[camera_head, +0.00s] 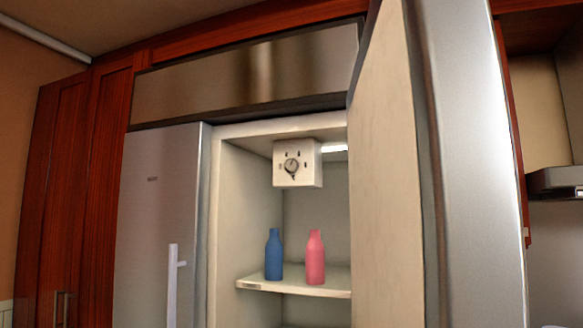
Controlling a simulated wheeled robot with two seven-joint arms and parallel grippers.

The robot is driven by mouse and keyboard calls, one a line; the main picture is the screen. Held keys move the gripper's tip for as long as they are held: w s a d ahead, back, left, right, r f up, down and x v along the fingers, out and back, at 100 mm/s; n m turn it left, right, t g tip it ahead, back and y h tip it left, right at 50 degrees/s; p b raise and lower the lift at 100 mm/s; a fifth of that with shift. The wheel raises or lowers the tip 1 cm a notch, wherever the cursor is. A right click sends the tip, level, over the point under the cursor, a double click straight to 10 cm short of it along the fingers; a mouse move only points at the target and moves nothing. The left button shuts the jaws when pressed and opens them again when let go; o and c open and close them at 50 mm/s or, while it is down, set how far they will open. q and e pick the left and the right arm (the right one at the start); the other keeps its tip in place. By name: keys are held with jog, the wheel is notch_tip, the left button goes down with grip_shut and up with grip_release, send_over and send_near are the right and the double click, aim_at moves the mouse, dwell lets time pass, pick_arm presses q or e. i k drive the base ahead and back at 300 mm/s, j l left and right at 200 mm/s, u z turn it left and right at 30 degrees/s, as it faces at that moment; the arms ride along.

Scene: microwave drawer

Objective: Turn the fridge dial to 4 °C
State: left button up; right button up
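The fridge dial (291,165) is a small grey round knob on the front of a white control box (312,172). The box hangs from the ceiling of the open fridge compartment, near its top. Several dark marks sit around the knob, too small to read. I cannot tell which setting the knob points to. Neither of my grippers shows in the head view.
The right fridge door (385,200) stands open toward me, along the compartment's right side. The left door (155,220) is closed, with a vertical handle (172,285). A blue bottle (273,256) and a pink bottle (315,258) stand on a shelf (300,289) below the dial.

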aim_at(292, 165)
jog(key=i+j, duration=0.15)
jog(key=i+j+z, duration=0.15)
jog(key=j, duration=0.15)
jog(key=z, duration=0.35)
jog(key=i+j+z, duration=0.1)
jog(key=j+z, duration=0.25)
jog(key=i+j+z, duration=0.1)
jog(key=j+z, duration=0.55)
jog(key=l, duration=0.1)
